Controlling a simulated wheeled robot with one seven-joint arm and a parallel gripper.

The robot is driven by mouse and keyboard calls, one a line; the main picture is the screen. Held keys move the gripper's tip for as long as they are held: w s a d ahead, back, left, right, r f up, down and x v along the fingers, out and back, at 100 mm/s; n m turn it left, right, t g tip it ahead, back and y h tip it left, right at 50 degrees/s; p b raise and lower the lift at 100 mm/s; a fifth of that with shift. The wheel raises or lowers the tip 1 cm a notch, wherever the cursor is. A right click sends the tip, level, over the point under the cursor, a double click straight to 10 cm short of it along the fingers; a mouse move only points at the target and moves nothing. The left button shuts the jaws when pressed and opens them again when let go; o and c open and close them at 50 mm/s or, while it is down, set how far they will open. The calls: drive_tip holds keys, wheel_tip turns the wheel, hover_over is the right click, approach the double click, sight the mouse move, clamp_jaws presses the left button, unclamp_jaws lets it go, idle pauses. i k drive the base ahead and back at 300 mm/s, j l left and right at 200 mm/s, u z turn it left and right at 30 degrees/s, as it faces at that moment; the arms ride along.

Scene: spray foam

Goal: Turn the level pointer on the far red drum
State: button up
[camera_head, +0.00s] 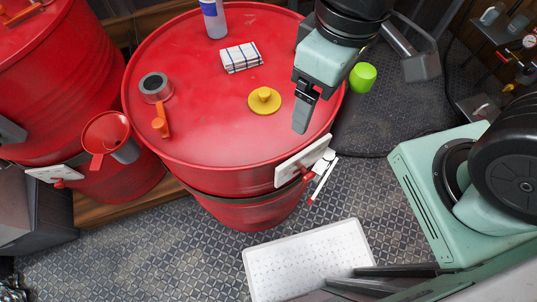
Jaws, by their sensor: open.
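Two red drums are in view. One red drum (200,110) stands in the middle. A white gauge plate (290,172) is on its lower right side, with a red and white pointer (322,176) sticking out at a slant. The other red drum (50,100) is at the left, partly cut off by the picture edge. It also carries a white plate (42,175) with a small red part (70,173) on it. My gripper (303,108) hangs over the right part of the middle drum's top, open and empty, above and apart from that drum's pointer.
A red funnel (106,132) sits between the drums. A white perforated tray (300,262) lies in front.

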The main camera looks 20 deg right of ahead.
sight(308, 176)
drive_tip(key=u, duration=0.2)
drive_tip(key=k, duration=0.1)
drive_tip(key=k+z, duration=0.25)
drive_tip(key=k, duration=0.3)
drive_tip(key=k+l+z, duration=0.3)
drive_tip(key=k, duration=0.2)
